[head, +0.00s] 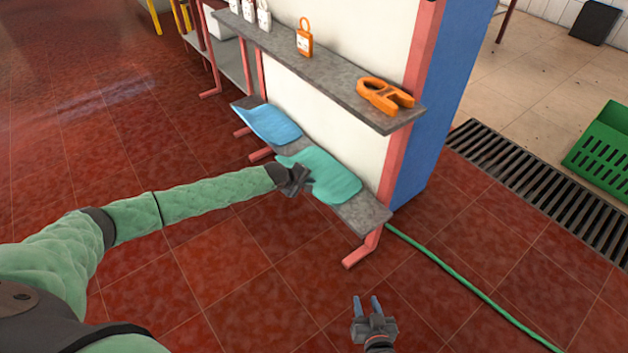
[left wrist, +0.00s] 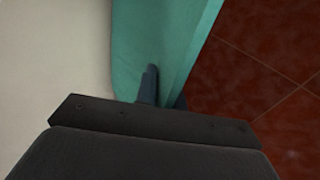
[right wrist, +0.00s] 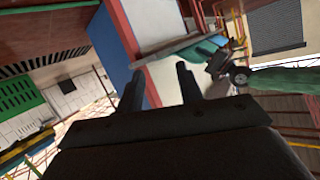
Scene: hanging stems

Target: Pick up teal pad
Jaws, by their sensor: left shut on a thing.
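The teal pad (head: 325,176) lies draped over the lower grey shelf in the head view. My left gripper (head: 296,178) is at the pad's left front edge and is shut on it. In the left wrist view the teal pad (left wrist: 160,45) fills the space around the fingers (left wrist: 158,86), which hide part of the grip. My right gripper (head: 368,306) is low in front of the shelf, apart from the pad, with its fingers spread and nothing between them. Those open fingers also show in the right wrist view (right wrist: 162,88).
A blue pad (head: 268,124) lies on the lower shelf (head: 362,214) beside the teal one. An upper shelf (head: 345,88) above holds an orange clamp (head: 385,96) and an orange padlock-shaped tag (head: 304,40). A green hose (head: 460,280) runs over the red floor. A green crate (head: 600,150) stands right.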

